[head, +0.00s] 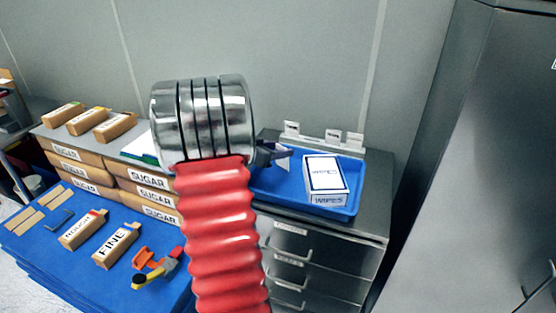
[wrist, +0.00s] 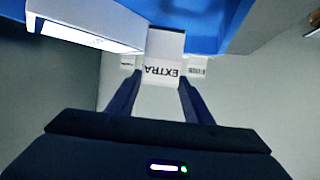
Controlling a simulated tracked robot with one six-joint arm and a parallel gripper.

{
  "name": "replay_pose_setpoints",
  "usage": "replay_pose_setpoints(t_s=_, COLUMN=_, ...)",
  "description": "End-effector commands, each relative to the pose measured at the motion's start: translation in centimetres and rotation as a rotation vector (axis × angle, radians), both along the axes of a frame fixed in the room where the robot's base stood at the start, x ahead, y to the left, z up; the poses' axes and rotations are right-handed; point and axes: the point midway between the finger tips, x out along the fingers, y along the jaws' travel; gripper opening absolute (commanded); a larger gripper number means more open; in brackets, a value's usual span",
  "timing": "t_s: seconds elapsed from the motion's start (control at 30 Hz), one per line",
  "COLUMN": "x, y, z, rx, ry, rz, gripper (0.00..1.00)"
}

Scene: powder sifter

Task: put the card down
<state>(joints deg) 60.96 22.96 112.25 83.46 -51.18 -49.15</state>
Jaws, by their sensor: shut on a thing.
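My gripper (head: 279,152) is over the left part of the blue tray (head: 262,187) on the grey drawer cabinet. It is shut on a white card (wrist: 163,58) that reads "EXTRA", upside down in the wrist view. The card lies between the two dark fingertips (wrist: 160,82). In the head view only a small pale part of the card (head: 283,160) shows below the fingers. I cannot tell whether the card touches the tray.
A white WIPES box (head: 323,178) stands in the tray, right of my gripper. Small label cards (head: 333,135) stand in holders along the cabinet's back edge. SUGAR boxes (head: 148,178) and a blue table (head: 50,235) with tools are to the left. A tall grey cabinet (head: 480,160) stands right.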

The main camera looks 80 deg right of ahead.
Motion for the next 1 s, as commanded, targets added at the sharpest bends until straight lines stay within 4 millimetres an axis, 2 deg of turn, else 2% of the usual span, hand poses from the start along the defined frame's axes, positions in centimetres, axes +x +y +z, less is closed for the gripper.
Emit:
replay_pose_setpoints(t_s=0.33, x=0.0, y=0.0, z=-3.5, rx=0.002, ry=0.002, rz=0.0, gripper=0.25)
replay_pose_setpoints(t_s=0.77, x=0.0, y=0.0, z=-4.0, rx=0.0, ry=0.001, rz=0.0, gripper=0.25)
replay_pose_setpoints(t_s=0.8, x=0.0, y=0.0, z=-3.9, rx=0.0, ry=0.0, rz=0.0, gripper=0.49)
replay_pose_setpoints(t_s=1.0, x=0.0, y=0.0, z=-3.9, rx=0.0, ry=0.0, rz=0.0, gripper=0.63)
